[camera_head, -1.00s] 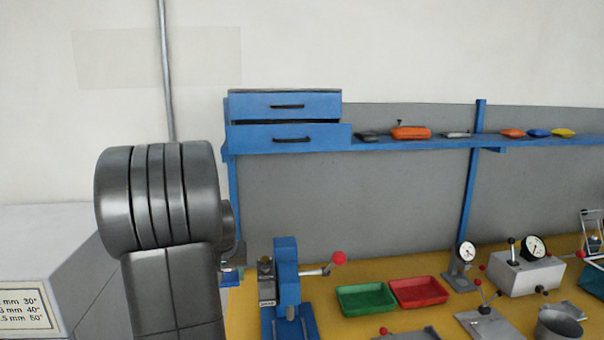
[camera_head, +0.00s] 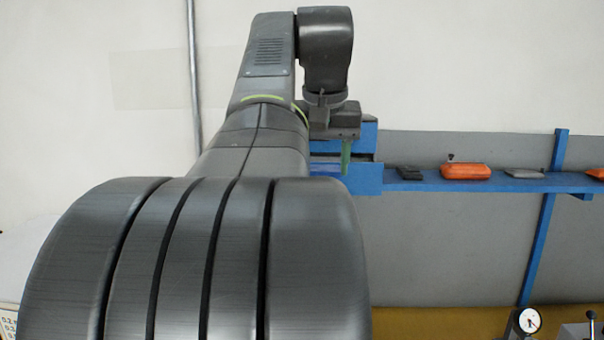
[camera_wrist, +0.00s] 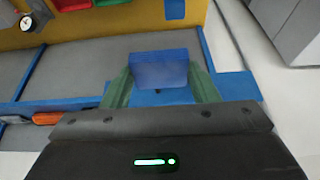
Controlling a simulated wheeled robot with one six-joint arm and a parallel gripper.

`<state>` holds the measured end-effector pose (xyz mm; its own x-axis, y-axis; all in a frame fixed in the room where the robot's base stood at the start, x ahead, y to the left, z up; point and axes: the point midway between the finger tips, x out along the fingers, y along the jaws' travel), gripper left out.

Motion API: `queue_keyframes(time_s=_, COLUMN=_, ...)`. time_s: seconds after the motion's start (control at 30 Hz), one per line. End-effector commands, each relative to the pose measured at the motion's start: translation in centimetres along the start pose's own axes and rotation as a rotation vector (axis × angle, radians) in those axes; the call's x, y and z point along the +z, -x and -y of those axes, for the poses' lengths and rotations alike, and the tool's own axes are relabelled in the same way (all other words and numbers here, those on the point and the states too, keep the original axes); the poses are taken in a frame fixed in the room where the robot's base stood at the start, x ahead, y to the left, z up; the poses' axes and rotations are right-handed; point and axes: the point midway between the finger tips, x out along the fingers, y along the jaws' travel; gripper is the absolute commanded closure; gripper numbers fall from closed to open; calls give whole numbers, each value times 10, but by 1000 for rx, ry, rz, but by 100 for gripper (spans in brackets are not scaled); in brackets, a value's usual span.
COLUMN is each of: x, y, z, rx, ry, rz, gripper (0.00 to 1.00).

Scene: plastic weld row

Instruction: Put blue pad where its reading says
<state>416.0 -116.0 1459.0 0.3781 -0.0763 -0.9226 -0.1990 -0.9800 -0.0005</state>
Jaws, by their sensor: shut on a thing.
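The pad sits between the fingertips.
The blue shelf (camera_head: 440,184) carries a dark item (camera_head: 410,173), an orange item (camera_head: 466,171) and a grey item (camera_head: 523,173). A red tray (camera_wrist: 72,3) and part of a green tray lie on the yellow bench (camera_wrist: 110,28). A printed card (camera_head: 8,320) is cut off at lower left.

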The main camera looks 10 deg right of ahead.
Motion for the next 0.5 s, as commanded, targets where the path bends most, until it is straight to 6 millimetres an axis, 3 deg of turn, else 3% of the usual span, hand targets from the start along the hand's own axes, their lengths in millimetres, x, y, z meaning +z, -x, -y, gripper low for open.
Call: queue_keyframes(time_s=0.5, x=-116, y=-47, z=0, rx=0, ry=0, rz=4, gripper=73)
